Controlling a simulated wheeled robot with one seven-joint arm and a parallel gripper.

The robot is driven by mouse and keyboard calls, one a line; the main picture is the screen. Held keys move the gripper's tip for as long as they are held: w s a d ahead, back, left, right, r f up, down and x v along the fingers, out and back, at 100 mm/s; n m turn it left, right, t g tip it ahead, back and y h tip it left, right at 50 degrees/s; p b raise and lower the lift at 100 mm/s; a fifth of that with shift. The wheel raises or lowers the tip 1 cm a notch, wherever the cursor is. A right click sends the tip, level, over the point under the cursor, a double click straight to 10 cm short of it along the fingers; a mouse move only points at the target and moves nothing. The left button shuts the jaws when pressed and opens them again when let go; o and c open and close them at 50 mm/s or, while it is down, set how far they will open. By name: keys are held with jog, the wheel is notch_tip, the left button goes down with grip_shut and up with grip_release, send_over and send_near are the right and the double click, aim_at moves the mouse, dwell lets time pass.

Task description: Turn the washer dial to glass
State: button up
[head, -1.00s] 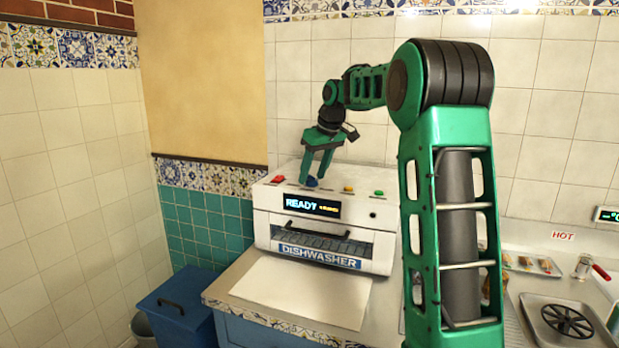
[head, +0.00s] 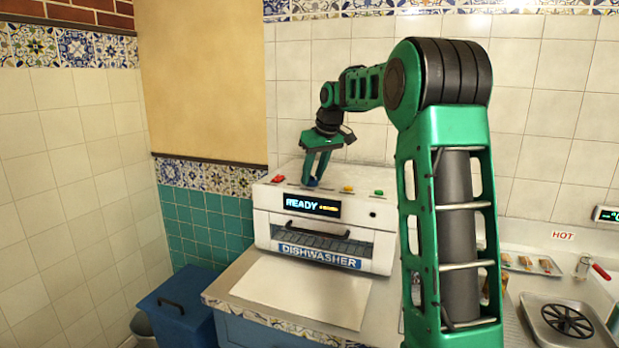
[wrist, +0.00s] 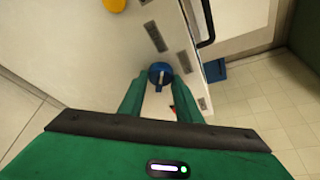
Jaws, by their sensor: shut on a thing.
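The white dishwasher (head: 377,234) stands on the counter with a lit display (head: 312,206) reading READY; the small yellow text beside it is too small to read. On its top is a blue dial (head: 312,182), partly hidden by my fingers in the head view. In the wrist view the blue dial (wrist: 160,70) shows a pale pointer mark. My gripper (head: 315,180) reaches down from above, shut on the dial, with one green finger on each side of it in the wrist view (wrist: 160,84).
Red (head: 278,179), yellow (head: 347,189) and green (head: 379,193) buttons sit near the dial on the top. A pale mat (head: 300,291) lies in front. A blue bin (head: 178,308) stands at left, and a tray with food (head: 530,263) at right.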

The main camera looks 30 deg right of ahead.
jog(key=m, duration=0.2)
jog(key=m+h, duration=0.1)
jog(key=m, duration=0.1)
jog(key=m+h, duration=0.1)
jog(key=shift+a+m, duration=0.3)
jog(key=shift+m, duration=0.1)
jog(key=m+h, duration=0.1)
jog(key=m, duration=0.1)
jog(key=m+g, duration=0.1)
jog(key=m, duration=0.2)
jog(key=shift+w+g+h, duration=0.15)
jog(key=shift+g+h, duration=0.15)
jog(key=shift+h, duration=0.1)
jog(key=o, duration=1)
jog(key=v, duration=1)
jog(key=shift+a+r, duration=0.15)
jog(key=shift+r, duration=0.2)
